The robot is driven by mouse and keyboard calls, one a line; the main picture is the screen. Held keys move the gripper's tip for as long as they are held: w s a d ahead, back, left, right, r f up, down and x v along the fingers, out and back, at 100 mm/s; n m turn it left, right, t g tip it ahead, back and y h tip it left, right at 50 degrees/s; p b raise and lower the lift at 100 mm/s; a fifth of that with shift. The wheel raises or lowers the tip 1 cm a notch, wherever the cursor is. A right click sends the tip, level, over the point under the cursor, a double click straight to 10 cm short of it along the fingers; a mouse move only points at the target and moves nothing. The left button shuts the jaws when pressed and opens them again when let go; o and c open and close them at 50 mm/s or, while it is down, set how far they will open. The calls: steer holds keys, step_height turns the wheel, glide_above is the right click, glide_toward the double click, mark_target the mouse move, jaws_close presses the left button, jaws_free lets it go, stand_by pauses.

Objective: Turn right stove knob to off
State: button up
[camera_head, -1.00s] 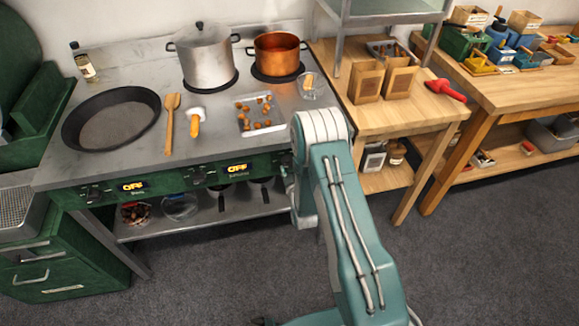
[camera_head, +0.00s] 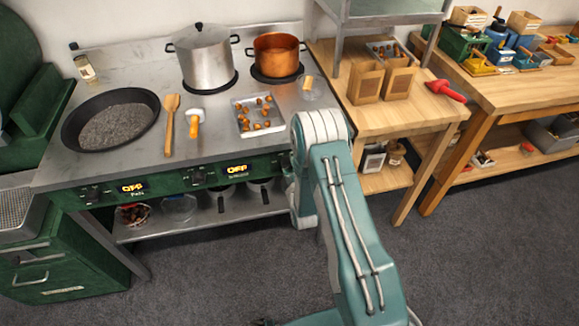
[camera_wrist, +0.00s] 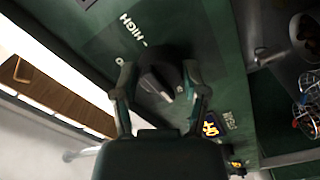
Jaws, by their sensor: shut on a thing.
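In the wrist view, the black stove knob (camera_wrist: 158,82) sits on the green front panel (camera_wrist: 90,50), beside a printed HIGH label. My gripper's (camera_wrist: 157,78) two fingers stand on either side of the knob and are closed on it. A lit display (camera_wrist: 210,125) is near the right finger; its text is hard to read at this angle. In the head view, the right display (camera_head: 237,169) and the left display (camera_head: 132,188) both read OFF. My gripper is hidden behind my arm there.
The steel stove top (camera_head: 150,75) holds a dark pan (camera_head: 112,120), a silver pot (camera_head: 203,58), a copper pot (camera_head: 277,55), a wooden spatula (camera_head: 170,122) and a tray (camera_head: 240,125) of chestnuts. A wooden table (camera_head: 400,140) stands right. The grey floor in front is open.

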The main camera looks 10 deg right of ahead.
steer(key=shift+a, duration=0.15)
steer(key=o, duration=1.2)
steer(key=shift+f, duration=0.1)
steer(key=shift+c, duration=0.2)
steer(key=shift+a, duration=0.1)
steer(key=shift+s, duration=0.1)
steer(key=s, duration=1.2)
steer(key=shift+w, duration=0.1)
